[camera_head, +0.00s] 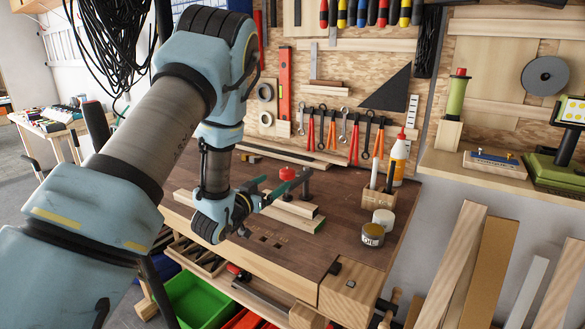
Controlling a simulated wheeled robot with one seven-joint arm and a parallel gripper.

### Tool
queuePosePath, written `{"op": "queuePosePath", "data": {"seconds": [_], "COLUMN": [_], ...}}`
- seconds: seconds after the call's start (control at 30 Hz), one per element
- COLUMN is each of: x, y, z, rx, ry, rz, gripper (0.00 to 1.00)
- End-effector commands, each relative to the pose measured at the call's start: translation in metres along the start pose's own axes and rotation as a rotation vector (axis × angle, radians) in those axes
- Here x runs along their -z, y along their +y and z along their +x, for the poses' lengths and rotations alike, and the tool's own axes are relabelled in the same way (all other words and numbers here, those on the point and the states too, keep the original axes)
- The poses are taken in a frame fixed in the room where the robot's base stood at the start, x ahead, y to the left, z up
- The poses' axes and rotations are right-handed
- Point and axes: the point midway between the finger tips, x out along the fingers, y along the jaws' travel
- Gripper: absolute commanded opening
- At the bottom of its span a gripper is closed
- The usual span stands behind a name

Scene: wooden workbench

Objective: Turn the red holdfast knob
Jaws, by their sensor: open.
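The red holdfast knob (288,173) shows as a small round red cap above the dark wooden workbench (345,205). Black metal parts of the holdfast (305,184) show just to its right, over pale wooden boards (300,209). My gripper (268,189) is open, with its greenish fingers reaching right from the wrist. The fingertips are close to the knob, slightly below and left of it in the picture. Whether they touch it cannot be told, and the lower part of the knob is hidden.
A wooden holder with markers (379,197), a glue bottle (398,160), a tin (372,235) and a white-topped jar (383,218) stand to the right on the bench. Tools hang on the back wall. The bench front right of my gripper is mostly clear.

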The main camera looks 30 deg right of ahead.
Motion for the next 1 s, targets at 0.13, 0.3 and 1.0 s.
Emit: {"op": "queuePosePath", "data": {"seconds": [0.13, 0.3, 1.0], "x": [0.003, 0.005, 0.002], "y": [0.005, 0.006, 0.005], "z": [0.009, 0.036, 0.109], "rx": [-0.017, -0.017, -0.013], "ry": [0.016, 0.016, 0.014], "rz": [0.0, 0.001, 0.0], "gripper": [0.89, 0.89, 0.89]}}
